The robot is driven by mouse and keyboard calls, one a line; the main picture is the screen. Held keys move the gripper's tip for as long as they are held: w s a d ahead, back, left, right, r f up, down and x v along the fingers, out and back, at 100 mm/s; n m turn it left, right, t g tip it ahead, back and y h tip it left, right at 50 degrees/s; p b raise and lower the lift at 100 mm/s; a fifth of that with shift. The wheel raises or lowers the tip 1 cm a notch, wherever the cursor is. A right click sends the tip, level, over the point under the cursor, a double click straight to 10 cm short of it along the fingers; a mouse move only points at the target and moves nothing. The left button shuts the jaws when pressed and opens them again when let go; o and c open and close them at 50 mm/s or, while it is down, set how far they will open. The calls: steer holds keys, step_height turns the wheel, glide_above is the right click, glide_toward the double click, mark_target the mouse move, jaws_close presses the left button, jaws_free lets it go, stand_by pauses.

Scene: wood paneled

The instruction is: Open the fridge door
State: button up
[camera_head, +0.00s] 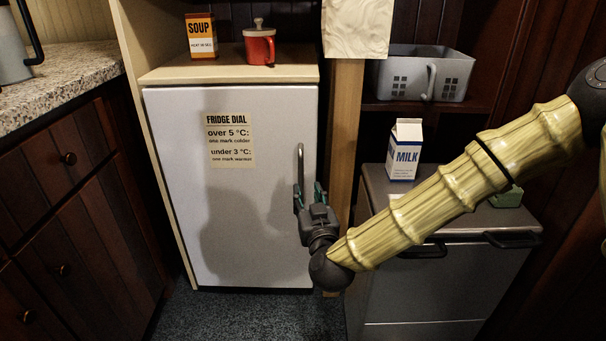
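The white fridge (270,120) stands in a wooden surround with its door shut. Its vertical metal handle (300,160) is on the right side of the door. My gripper (309,191) is at the lower part of this handle, with its fingers pointing up toward it. The two fingers look apart, wider than the handle bar, with the bar near the left finger. The lower end of the handle is hidden by the gripper, so I cannot tell whether a finger touches it.
A soup box (201,36) and a red lidded mug (260,46) stand on top of the fridge. A wooden post (345,130) is just right of the door. A milk carton (404,150) stands on a grey cabinet (440,280). Dark floor (250,315) is clear in front.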

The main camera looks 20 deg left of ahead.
mark_target(301, 177)
steer(key=b+x, duration=0.3)
steer(key=x, duration=0.5)
steer(key=shift+w+a+f, duration=0.15)
steer(key=shift+w+f, duration=0.05)
steer(key=shift+w, duration=0.05)
steer(key=shift+x, duration=0.85)
steer(key=shift+r, duration=0.1)
jaws_close()
